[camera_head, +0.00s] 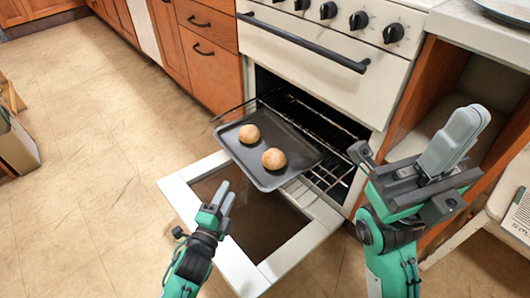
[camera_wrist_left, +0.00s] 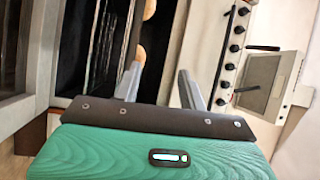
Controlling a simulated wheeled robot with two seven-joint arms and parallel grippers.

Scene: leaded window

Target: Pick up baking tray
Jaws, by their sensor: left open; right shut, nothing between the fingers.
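The dark baking tray (camera_head: 295,148) is partly out of the open oven, above the lowered door, with two round buns (camera_head: 249,133) (camera_head: 273,158) on it. My left gripper (camera_head: 226,192) is open and empty, near the tray's front-left edge in the head view, apart from it in the picture. In the left wrist view, its two fingers (camera_wrist_left: 158,82) stand apart, with the tray (camera_wrist_left: 134,35) and the buns (camera_wrist_left: 141,53) beyond them, seen nearly edge-on. My right gripper (camera_head: 462,130) is shut and empty, raised to the right of the oven.
The oven (camera_head: 330,88) has its white-framed door (camera_head: 190,205) lowered below the tray, and a wire rack (camera_head: 325,178) inside. Wooden drawers (camera_head: 212,62) stand left of it. An open wooden cabinet (camera_head: 432,75) is at right.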

